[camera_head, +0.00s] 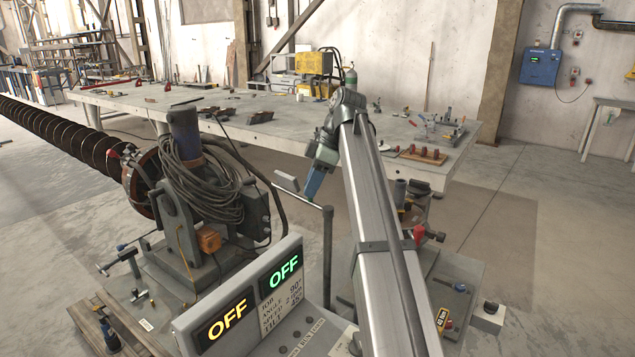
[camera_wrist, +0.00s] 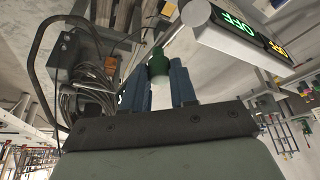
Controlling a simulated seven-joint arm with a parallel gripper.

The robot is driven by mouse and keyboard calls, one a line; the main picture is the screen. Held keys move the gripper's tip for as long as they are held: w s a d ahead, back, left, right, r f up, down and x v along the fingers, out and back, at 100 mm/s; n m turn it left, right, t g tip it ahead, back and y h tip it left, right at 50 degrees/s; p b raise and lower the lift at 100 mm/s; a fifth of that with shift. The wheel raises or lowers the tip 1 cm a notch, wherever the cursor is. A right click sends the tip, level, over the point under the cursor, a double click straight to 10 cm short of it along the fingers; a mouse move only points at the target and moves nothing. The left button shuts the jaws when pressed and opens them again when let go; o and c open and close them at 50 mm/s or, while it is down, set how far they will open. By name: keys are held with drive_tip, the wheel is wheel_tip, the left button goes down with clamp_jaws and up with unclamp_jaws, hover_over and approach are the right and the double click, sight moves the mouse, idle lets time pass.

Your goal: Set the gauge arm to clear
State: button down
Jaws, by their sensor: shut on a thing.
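The gauge arm (camera_head: 300,196) is a thin grey rod reaching left from the top of an upright post (camera_head: 328,262), with a small flat grey plate (camera_head: 287,181) near its far end. My gripper (camera_head: 311,198) comes down on the rod from above, between the plate and the post. In the wrist view, my gripper's two blue fingers (camera_wrist: 161,82) stand on either side of a green knob (camera_wrist: 158,62) and are shut on it. The contact is hidden in the head view. I see no clear mark on the arm.
A control box (camera_head: 255,303) with two OFF displays, one green and one yellow, stands in front. A coiled cable (camera_head: 205,180) hangs on the drive unit left of the rod, beside the long auger (camera_head: 65,138). A workbench (camera_head: 262,130) stands behind.

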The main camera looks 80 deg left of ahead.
drive_tip(key=shift+s+d+n+h, duration=0.2)
drive_tip(key=shift+s+n+h, duration=0.25)
drive_tip(key=shift+n, duration=0.55)
drive_tip(key=shift+d, duration=0.1)
drive_tip(key=c, duration=0.9)
unclamp_jaws()
drive_tip(key=shift+r, duration=0.1)
drive_tip(key=shift+w+r, duration=0.4)
drive_tip(key=shift+r, duration=0.15)
drive_tip(key=w, duration=1.1)
drive_tip(key=shift+w, duration=0.3)
